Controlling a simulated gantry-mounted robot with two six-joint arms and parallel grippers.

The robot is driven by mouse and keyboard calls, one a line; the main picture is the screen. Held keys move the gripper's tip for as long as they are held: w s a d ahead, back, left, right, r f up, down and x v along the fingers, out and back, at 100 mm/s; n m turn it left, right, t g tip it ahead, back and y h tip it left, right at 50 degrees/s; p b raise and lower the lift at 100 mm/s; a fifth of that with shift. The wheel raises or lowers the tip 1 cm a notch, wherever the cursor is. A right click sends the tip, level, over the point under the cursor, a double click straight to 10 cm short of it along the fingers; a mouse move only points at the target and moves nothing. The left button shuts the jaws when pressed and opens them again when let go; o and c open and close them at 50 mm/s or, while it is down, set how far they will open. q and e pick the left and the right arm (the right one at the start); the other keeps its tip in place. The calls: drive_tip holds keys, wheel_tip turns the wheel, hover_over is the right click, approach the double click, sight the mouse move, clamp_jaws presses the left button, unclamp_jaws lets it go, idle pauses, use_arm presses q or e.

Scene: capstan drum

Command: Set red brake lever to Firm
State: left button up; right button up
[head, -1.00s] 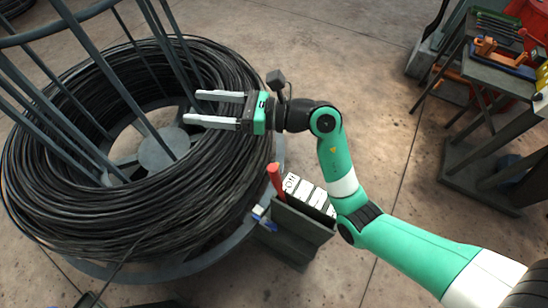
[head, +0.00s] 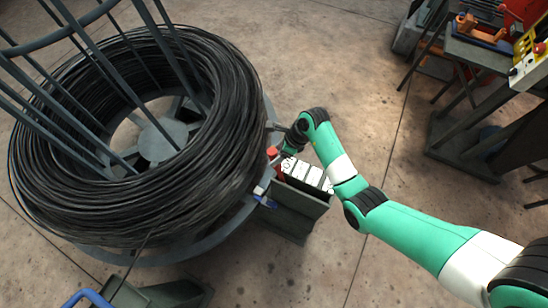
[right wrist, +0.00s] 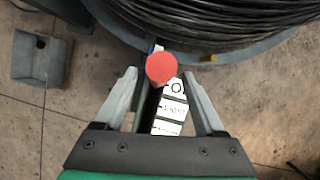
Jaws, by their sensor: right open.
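The red brake lever shows in the head view as a red knob (head: 272,153) at the left end of a white label plate (head: 308,175) on a grey box. In the right wrist view, the red knob (right wrist: 160,68) covers part of the lever and the plate's top edge. The plate (right wrist: 172,108) has several marked sections; the lettering is too small or covered to read surely. My right gripper (right wrist: 160,75) is open, with one finger on each side of the knob, apparently apart from it. In the head view its fingers are mostly hidden. My left gripper is not in view.
A big coil of black wire (head: 215,130) on a round grey drum stands left of the lever box (head: 310,205). A small blue part (head: 262,196) sits on the box's left side. A bench with tools (head: 480,50) stands at the upper right. The floor between is clear.

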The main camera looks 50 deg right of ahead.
drive_tip(key=shift+b+x, duration=0.4)
drive_tip(key=shift+x, duration=1.15)
drive_tip(key=shift+c, duration=0.2)
clamp_jaws()
drive_tip(key=shift+r, duration=0.1)
